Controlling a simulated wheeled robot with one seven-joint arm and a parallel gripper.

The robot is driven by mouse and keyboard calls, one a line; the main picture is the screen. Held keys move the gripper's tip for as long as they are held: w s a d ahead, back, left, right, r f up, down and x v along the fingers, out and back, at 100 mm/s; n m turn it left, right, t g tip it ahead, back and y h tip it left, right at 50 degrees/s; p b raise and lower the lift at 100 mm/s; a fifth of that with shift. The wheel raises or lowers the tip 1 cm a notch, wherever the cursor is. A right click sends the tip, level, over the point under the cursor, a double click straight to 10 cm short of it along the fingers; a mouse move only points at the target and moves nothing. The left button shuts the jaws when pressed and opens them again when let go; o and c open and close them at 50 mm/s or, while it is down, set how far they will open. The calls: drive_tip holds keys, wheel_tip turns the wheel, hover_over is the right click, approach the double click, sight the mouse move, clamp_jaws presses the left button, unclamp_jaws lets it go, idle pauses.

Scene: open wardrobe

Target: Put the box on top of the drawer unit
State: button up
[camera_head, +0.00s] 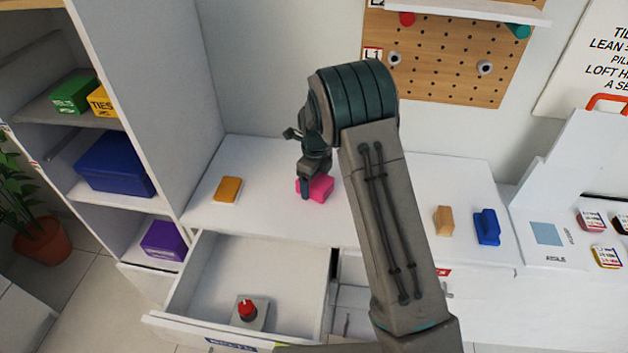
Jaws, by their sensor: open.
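The white drawer unit (270,215) has a flat top and an open drawer at its front left. A small pink box (322,187) rests on that top, near the middle. My gripper (304,192) is open and points down at the pink box's left side; its fingers partly hide the box. I cannot tell whether they touch it. Other boxes sit on the wardrobe shelves at left: a green box (72,93), a yellow box (104,101) with lettering, a large blue box (116,164) and a purple box (163,240).
A yellow block (228,189), a tan piece (444,220) and a blue piece (487,227) lie on the top. A red-knobbed thing (248,311) is in the open drawer (200,290). A pegboard (440,60) hangs behind. A potted plant (42,240) stands at far left.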

drive_tip(key=s+d+r+n+p, duration=0.2)
drive_tip(key=s+r+n+p, duration=0.15)
drive_tip(key=r, duration=0.75)
drive_tip(key=s+d+r+n+p, duration=0.2)
drive_tip(key=r+p, duration=0.2)
drive_tip(key=r, duration=0.7)
drive_tip(key=s+d+r+n+t, duration=0.1)
drive_tip(key=s+d+r+n, duration=0.1)
drive_tip(key=s+n, duration=0.4)
drive_tip(key=s+d+r+n+t, duration=0.1)
drive_tip(key=s+d+r+n, duration=0.2)
drive_tip(key=s+n, duration=0.4)
drive_tip(key=s+d+r+n+t, duration=0.1)
drive_tip(key=s+d+r+n, duration=0.2)
drive_tip(key=s, duration=1)
drive_tip(key=shift+s+r+n+t, duration=0.2)
drive_tip(key=shift+r+n+t, duration=0.3)
drive_tip(key=shift+n, duration=1.15)
